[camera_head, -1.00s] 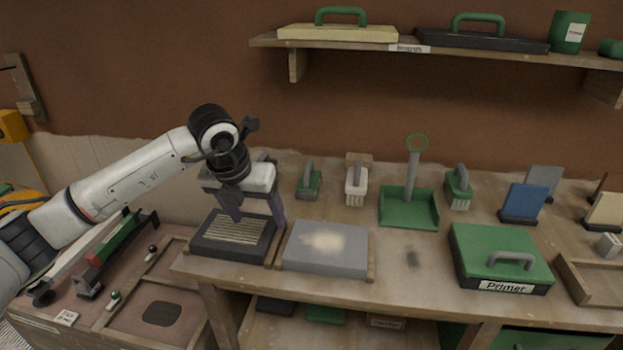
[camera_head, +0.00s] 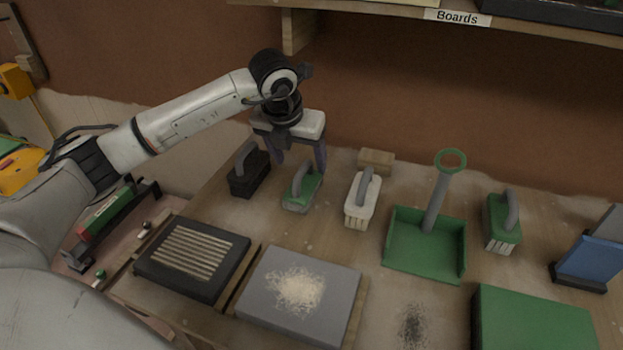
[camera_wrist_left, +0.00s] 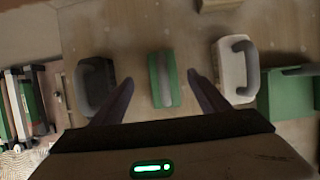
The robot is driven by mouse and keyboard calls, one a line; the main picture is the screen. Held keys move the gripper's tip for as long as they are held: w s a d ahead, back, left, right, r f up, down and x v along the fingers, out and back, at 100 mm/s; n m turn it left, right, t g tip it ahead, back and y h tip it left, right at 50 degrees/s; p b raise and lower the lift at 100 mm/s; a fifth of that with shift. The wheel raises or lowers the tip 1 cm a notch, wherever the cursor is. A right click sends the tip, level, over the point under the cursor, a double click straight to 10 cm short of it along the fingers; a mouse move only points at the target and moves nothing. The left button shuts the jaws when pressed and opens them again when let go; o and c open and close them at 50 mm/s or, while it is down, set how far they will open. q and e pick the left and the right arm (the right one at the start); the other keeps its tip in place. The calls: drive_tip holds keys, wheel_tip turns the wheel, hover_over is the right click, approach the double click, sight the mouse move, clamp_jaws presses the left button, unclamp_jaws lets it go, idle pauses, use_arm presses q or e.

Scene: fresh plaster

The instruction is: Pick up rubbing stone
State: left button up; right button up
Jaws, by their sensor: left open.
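A green block with a grey arched handle and pale grey base (camera_head: 302,193) stands on the bench; it looks like the rubbing stone, though no label shows. In the left wrist view the green block (camera_wrist_left: 163,80) lies between my fingertips, its handle running roughly between them. My left gripper (camera_head: 300,168) is open and empty, above and around the line of this block; contact cannot be told. A black handled block (camera_head: 249,174) stands to its left and a white handled brush (camera_head: 362,200) to its right. My right gripper does not show.
A green dustpan (camera_head: 425,253) and a green handled brush (camera_head: 501,222) stand farther right. A wooden block (camera_head: 376,161) lies behind. A slatted black board (camera_head: 170,262) and a grey board with pale powder (camera_head: 335,317) are in front. A shelf (camera_head: 400,19) overhangs at top.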

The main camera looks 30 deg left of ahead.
sight(306, 179)
use_arm(q)
drive_tip(key=shift+x, duration=1.1)
drive_tip(key=x, duration=0.5)
drive_tip(key=shift+d+f+p, duration=0.3)
drive_tip(key=shift+f+p, duration=0.1)
drive_tip(key=shift+f, duration=0.05)
drive_tip(key=shift+r, duration=0.1)
drive_tip(key=c, duration=1.5)
